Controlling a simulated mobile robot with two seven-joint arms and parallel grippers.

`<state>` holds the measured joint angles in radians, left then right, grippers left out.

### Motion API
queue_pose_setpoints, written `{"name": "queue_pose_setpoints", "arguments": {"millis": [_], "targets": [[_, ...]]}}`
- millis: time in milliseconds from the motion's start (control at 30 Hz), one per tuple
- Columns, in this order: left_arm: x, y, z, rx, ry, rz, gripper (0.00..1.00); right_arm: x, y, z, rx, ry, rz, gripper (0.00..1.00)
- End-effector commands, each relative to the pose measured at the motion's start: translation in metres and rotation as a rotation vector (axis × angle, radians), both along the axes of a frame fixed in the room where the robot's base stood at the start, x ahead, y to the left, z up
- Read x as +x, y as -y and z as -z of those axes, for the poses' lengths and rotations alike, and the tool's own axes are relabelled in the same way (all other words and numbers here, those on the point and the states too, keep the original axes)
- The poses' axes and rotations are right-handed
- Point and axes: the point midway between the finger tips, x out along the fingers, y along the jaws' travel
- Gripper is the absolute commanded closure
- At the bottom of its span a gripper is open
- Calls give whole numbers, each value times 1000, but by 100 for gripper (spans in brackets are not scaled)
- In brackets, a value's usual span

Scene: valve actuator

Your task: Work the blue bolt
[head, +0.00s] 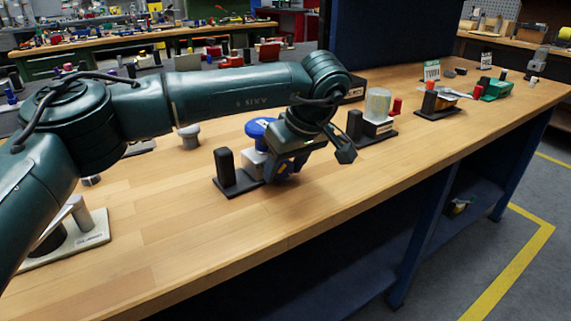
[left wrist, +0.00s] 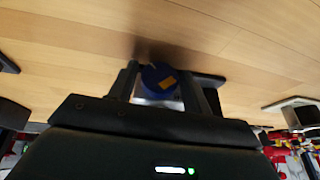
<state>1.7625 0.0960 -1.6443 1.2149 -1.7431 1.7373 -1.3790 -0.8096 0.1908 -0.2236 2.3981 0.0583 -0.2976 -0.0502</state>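The blue bolt (head: 260,128) shows in the head view as a round blue head above a pale block (head: 254,163). The block sits on a black base plate (head: 238,184) with an upright black post. My left gripper (head: 285,170) is low beside the block and covers part of it. In the left wrist view the blue bolt (left wrist: 160,76), with an orange-yellow mark, lies between the two spread fingers of my left gripper (left wrist: 162,82). Small gaps seem to show beside it, so the gripper looks open; contact is hard to judge. My right gripper is in neither view.
A clear cylinder unit (head: 377,105) and an orange unit (head: 438,98) stand farther right on the wooden bench (head: 330,205). A labelled plate (head: 88,238) is at left. The bench front is clear.

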Motion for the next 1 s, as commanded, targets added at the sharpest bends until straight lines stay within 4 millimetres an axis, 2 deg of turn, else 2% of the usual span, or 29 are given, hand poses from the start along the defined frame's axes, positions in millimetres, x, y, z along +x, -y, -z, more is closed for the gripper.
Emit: {"name": "queue_pose_setpoints", "arguments": {"millis": [167, 267, 700, 833, 1000], "targets": [[0, 0, -2, -1, 1, -1, 51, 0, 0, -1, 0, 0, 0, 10], [-2, 3, -11, -1, 2, 0, 51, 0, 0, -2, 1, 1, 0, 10], [-26, 30, -96, -1, 3, 1, 51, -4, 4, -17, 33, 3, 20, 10], [-30, 35, -112, 0, 3, 0, 51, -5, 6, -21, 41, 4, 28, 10], [-33, 39, -121, 1, -1, 1, 51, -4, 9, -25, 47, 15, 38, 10]]}}
